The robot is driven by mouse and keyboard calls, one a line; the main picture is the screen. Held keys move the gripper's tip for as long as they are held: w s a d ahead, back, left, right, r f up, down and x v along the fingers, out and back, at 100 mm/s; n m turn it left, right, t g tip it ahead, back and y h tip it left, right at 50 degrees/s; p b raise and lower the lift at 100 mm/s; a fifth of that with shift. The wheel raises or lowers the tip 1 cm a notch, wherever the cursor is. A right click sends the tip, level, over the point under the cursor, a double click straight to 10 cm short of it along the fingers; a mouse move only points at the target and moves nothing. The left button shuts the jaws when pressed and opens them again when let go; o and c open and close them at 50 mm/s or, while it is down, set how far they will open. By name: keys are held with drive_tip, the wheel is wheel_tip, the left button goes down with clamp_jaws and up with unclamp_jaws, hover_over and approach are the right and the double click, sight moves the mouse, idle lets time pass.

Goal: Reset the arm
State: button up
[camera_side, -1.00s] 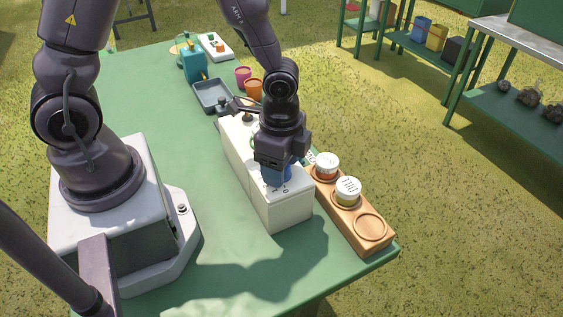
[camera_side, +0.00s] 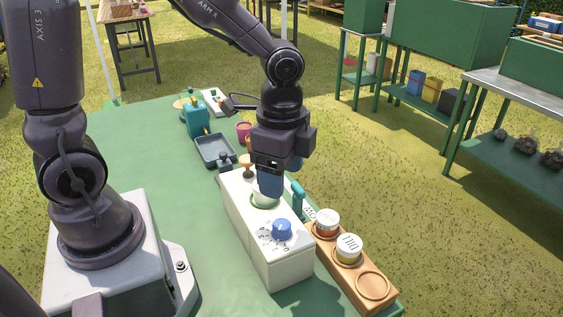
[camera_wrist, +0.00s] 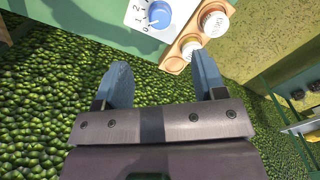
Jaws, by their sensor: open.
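My gripper (camera_side: 283,177) hangs above the white machine (camera_side: 275,262) in the side view, over its back part. Its two blue fingers are apart with nothing between them; the wrist view also shows my gripper (camera_wrist: 160,62) open and empty. The blue knob (camera_side: 282,229) on the machine's top is free, in front of and below my gripper. In the wrist view the knob (camera_wrist: 158,14) with its numbered dial is at the top edge, beyond the fingertips. My fingers partly hide a round white part with a green ring (camera_side: 262,203).
A wooden holder (camera_side: 373,286) beside the machine carries two white-lidded jars (camera_side: 327,222) (camera_side: 348,248); its front socket is empty. A teal handle (camera_side: 298,198) stands near my fingers. A dark tray (camera_side: 214,151), a teal bottle (camera_side: 196,117) and cups are farther back. The left tabletop is clear.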

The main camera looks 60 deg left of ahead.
drive_tip(key=shift+r, duration=0.8)
drive_tip(key=s+a+r+n+t, duration=0.5)
drive_tip(key=s+r+n, duration=0.3)
drive_tip(key=r+n, duration=0.2)
drive_tip(key=shift+s+a+r+t, duration=0.3)
drive_tip(key=shift+s+a+r, duration=0.1)
drive_tip(key=shift+a+r, duration=0.1)
idle(0.8)
